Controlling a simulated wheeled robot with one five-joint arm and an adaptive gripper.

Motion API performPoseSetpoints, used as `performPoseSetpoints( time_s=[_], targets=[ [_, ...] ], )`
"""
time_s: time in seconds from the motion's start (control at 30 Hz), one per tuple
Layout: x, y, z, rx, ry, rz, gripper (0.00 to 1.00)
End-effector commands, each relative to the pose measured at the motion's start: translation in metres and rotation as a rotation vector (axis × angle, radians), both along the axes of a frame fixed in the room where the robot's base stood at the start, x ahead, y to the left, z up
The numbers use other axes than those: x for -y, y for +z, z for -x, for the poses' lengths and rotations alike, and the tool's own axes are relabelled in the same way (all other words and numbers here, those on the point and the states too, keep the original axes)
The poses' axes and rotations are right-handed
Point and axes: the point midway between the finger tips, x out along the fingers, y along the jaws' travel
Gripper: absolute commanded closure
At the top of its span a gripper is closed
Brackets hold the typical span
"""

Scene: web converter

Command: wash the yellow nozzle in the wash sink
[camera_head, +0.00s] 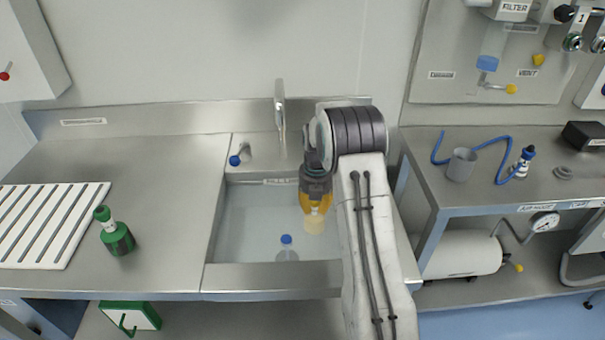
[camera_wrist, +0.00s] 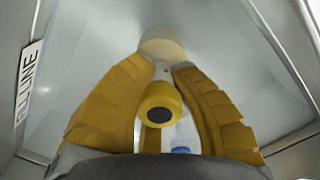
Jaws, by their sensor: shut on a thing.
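The yellow nozzle (camera_wrist: 160,102) is between the yellow fingers of my gripper (camera_wrist: 160,80) in the wrist view. It has a yellow end with a dark centre, a white stem and a wide pale part. In the head view my gripper (camera_head: 315,204) points down into the right part of the wash sink (camera_head: 250,190), shut on the nozzle. The nozzle's pale lower part (camera_head: 314,224) shows below the fingers. I cannot tell whether it is under water.
A blue-capped bottle (camera_head: 287,247) stands in the sink near its front wall. A tap (camera_head: 280,103) and a blue-knobbed fitting (camera_head: 236,160) are behind. A green bottle (camera_head: 117,236) and a white slotted rack (camera_head: 45,222) are on the left counter. A grey cup (camera_head: 461,165) stands right.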

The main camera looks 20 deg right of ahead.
Motion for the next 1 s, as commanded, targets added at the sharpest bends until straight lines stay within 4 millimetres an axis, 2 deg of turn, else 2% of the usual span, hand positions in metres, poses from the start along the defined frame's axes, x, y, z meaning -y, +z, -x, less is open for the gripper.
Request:
performPoseSetpoints(
  time_s=[0.7,1.0],
  targets=[
    [-0.050,0.001,-0.021,0.000,0.003,-0.001,1.00],
    [-0.065,0.001,-0.027,0.003,0.006,-0.001,1.00]
  ],
)
